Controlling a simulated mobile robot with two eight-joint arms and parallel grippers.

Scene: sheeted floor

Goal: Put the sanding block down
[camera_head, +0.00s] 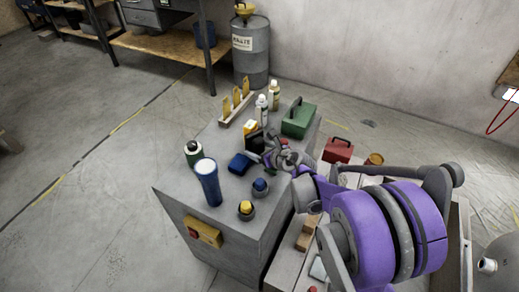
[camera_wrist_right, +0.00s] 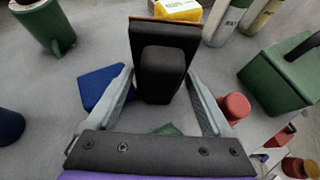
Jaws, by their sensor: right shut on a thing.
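The sanding block is a dark block with a rounded black grip and a thin brown edge. It shows in the right wrist view (camera_wrist_right: 165,62) upright between the fingers, and in the head view (camera_head: 255,142) above the grey cabinet top (camera_head: 177,181). My right gripper (camera_wrist_right: 161,86) is shut on it. In the head view my right gripper (camera_head: 268,157) is over the middle of the cabinet top. I cannot tell whether the block's lower edge touches the surface. My left gripper is in neither view.
Close around the block are a blue box (camera_head: 240,163), a yellow box (camera_head: 250,127), two bottles (camera_head: 262,108) and a green toolbox (camera_head: 299,118). A tall blue cylinder (camera_head: 208,182), a green container (camera_head: 193,152) and two small cups (camera_head: 246,210) stand nearer the front.

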